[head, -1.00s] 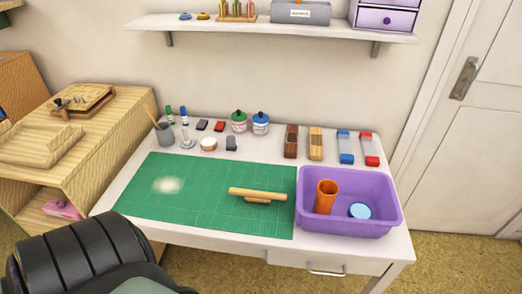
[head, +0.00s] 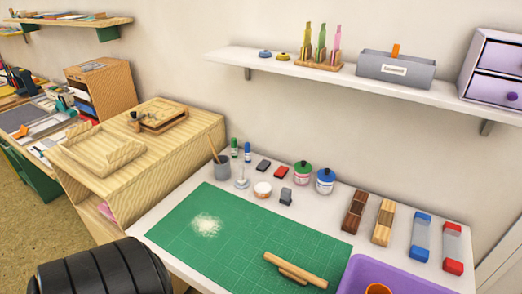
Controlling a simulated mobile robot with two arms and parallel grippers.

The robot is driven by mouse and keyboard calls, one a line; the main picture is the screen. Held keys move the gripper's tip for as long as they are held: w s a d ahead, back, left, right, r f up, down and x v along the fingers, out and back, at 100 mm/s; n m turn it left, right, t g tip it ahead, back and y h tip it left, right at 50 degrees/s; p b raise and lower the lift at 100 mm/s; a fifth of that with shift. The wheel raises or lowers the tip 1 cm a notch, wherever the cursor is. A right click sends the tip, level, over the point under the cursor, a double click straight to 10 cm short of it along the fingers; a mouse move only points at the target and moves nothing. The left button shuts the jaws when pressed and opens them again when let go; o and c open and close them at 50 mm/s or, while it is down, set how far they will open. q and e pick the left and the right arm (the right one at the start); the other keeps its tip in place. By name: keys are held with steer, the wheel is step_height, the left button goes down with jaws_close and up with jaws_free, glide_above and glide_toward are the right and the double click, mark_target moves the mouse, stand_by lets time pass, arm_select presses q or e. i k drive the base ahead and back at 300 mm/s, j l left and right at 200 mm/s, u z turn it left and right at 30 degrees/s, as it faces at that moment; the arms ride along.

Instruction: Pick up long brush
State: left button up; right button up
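A long light-wood bar (head: 295,269) with a shorter wooden piece against its lower side lies on the green cutting mat (head: 228,258), near the mat's right end. It may be the long brush; no bristles show. A thin wooden stick (head: 213,147) stands tilted in a grey cup (head: 222,167) at the back left of the white desk; I cannot tell whether it is a brush. Neither of my grippers is in view.
A pale powder patch (head: 207,225) lies on the mat. Jars, stamps and blocks line the desk's back. A purple bin (head: 365,265) with an orange cylinder (head: 377,288) is at the lower right. A black ribbed chair back (head: 100,272) stands at the front left.

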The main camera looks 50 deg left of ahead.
mark_target(295, 273)
steer(key=u, duration=1.05)
steer(key=k+j+z, duration=0.2)
steer(key=j, duration=0.2)
steer(key=k+j+z, duration=0.2)
steer(key=j, duration=0.2)
steer(key=i+j, duration=0.05)
steer(key=i, duration=0.05)
